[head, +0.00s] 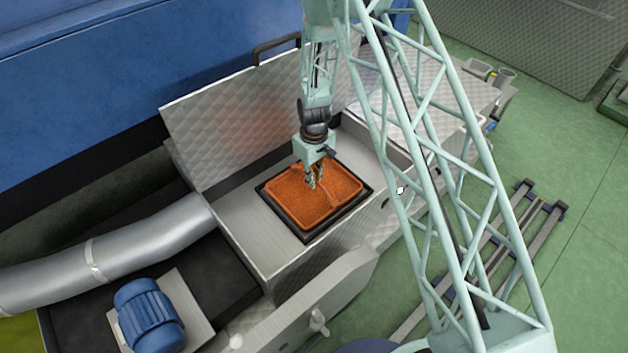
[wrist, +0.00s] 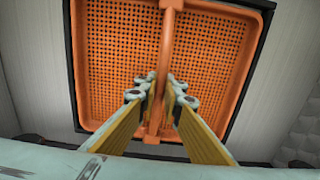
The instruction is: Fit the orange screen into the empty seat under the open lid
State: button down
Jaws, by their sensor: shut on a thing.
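The orange screen (head: 332,205) is a flat perforated tray with a raised rim and a central bar. In the head view it lies level within the black-edged seat (head: 302,237) on the metal housing; a dark border shows around it. In the wrist view the screen (wrist: 110,60) fills the middle, framed by the black seat edge (wrist: 268,22). My gripper (head: 313,182) is above the screen's middle, its fingers (wrist: 160,92) shut on the central bar. Whether the screen rests fully on the seat bottom cannot be told. The open lid (head: 225,120) stands upright behind.
A closed quilted metal cover (head: 420,100) is to the right of the seat. A silver duct (head: 130,247) and a blue motor (head: 148,312) are at the lower left. A blue machine body (head: 100,70) rises behind the lid. Floor rails (head: 490,260) lie at the right.

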jog(key=shift+f, duration=0.35)
dwell(0.3)
jog(key=c, duration=2.7)
grip_release()
jog(key=shift+r, duration=0.2)
jog(key=shift+r, duration=5.75)
jog(key=shift+r, duration=0.1)
